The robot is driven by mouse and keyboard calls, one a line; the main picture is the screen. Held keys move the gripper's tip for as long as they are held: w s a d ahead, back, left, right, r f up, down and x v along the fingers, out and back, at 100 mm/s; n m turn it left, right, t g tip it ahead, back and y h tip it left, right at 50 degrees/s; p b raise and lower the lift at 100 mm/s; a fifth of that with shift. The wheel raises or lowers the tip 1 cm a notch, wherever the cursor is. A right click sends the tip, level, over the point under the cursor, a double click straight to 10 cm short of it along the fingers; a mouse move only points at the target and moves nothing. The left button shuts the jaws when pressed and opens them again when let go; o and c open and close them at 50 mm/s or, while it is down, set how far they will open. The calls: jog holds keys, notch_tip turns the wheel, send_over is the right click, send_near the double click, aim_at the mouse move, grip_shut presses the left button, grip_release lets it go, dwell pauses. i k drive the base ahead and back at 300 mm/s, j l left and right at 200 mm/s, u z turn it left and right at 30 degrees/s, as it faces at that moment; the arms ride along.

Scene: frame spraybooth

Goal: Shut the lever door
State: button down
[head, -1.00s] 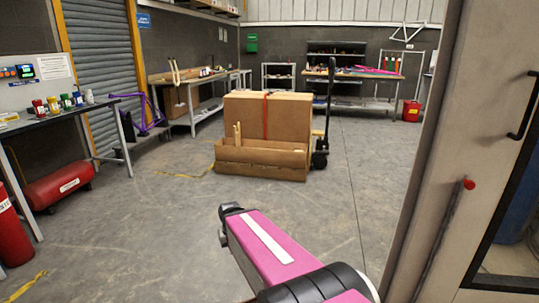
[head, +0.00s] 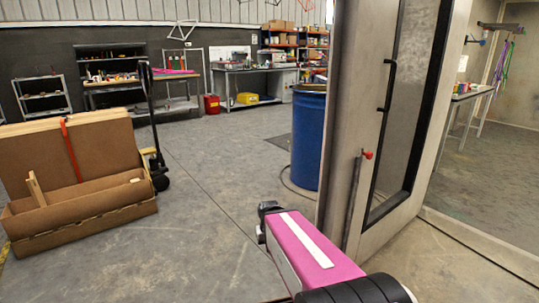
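The grey lever door (head: 352,120) stands on the right in the head view, with a dark-framed glass panel and a black pull handle (head: 388,86). A long upright lever with a red knob (head: 368,155) is on its face. The door appears to stand open, with the booth interior visible to its right. My pink arm reaches up from the bottom of the view. Dark parts at its far end (head: 268,211) are left of the door's lower edge and look apart from it. Fingers cannot be made out, so I cannot tell if my gripper is open.
A blue drum (head: 308,140) stands just left of and behind the door. A cardboard crate with boxes (head: 80,195) and a pallet jack (head: 153,125) are at left. A raised sill (head: 480,245) runs along the floor at right. The floor between crate and door is clear.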

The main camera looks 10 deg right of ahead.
aim_at(365, 40)
jog(key=i+j+z, duration=0.2)
jog(key=z, duration=0.25)
jog(key=i+j+z, duration=0.15)
jog(key=j+z, duration=0.3)
jog(key=i+j+z, duration=0.1)
jog(key=j+z, duration=0.15)
jog(key=z, duration=0.2)
jog(key=j+z, duration=0.8)
jog(key=j, duration=0.35)
jog(key=j+z, duration=0.25)
jog(key=j, duration=0.4)
jog(key=j+z, duration=0.3)
jog(key=j, duration=0.7)
jog(key=k, duration=0.05)
